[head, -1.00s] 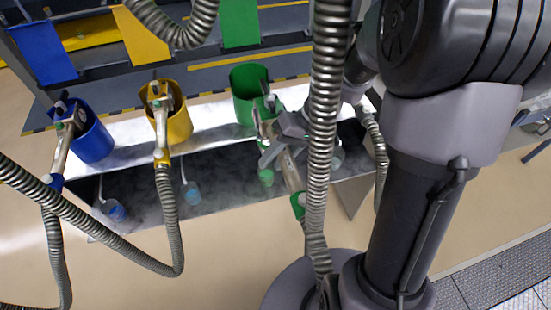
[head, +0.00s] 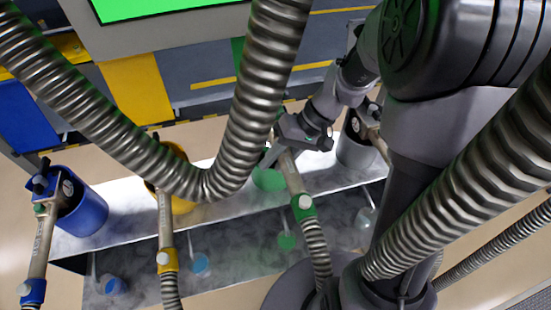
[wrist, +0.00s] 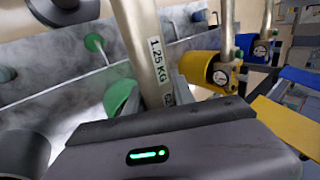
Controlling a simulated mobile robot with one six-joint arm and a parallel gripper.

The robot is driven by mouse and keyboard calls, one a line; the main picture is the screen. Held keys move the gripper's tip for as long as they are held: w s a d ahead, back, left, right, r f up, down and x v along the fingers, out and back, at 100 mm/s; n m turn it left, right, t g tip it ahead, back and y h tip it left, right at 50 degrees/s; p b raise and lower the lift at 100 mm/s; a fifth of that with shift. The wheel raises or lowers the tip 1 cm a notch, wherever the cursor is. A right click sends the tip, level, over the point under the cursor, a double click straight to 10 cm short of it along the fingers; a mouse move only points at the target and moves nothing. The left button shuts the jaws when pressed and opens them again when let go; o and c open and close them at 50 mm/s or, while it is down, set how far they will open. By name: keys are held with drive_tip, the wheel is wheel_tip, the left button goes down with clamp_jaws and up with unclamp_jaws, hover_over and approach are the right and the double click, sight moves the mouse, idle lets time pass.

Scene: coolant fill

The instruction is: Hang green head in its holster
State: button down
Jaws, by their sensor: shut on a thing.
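My gripper (head: 282,146) is shut on the green head (head: 293,180), a pale metal tube with a green collar (head: 304,208) leading into a ribbed hose. The green holster (head: 268,181) is just below and left of my gripper, partly covered in the head view. In the wrist view the head's tube (wrist: 143,38), marked 1.25 KG, passes in front of the green holster (wrist: 121,97). The head's nozzle end is hidden, so I cannot tell whether it is inside the holster.
A blue holster (head: 88,214) and a yellow holster (head: 183,204) at left each hold a head. A grey holster (head: 354,153) stands at right. Thick ribbed hoses (head: 262,80) cross the head view. Below the holsters is a misty tank (head: 235,262).

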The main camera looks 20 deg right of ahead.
drive_tip(key=shift+s, duration=0.2)
drive_tip(key=shift+f+b, duration=0.1)
drive_tip(key=shift+b, duration=0.2)
wheel_tip(320, 180, down, 6)
drive_tip(key=b, duration=0.5)
drive_tip(key=shift+r, duration=0.2)
drive_tip(key=shift+f+b, duration=1.8)
drive_tip(key=shift+b, duration=0.35)
idle(1.4)
drive_tip(key=c, duration=1)
unclamp_jaws()
drive_tip(key=shift+o, duration=0.2)
